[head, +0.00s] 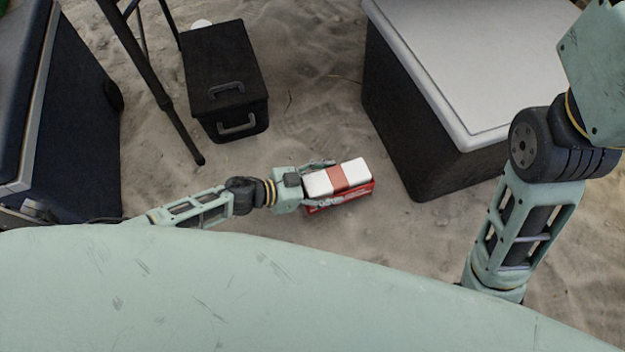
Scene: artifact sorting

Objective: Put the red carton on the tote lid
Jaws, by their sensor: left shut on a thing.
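The red carton (358,191), with a white top crossed by a red band, is in the middle of the head view. My left gripper (320,183) is shut on it, one finger along each long side. Whether the carton touches the sand cannot be told. The tote with a white lid (465,65) and dark walls stands right of and beyond the carton. The visible part of the lid is bare. My right arm comes in at the right edge, and its gripper is out of the frame.
A black box with handles (224,75) stands on the sand at the back left. Dark tripod legs (160,85) stand beside it. A large dark case (75,125) fills the left edge. Open sand (310,100) lies between the black box and the tote.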

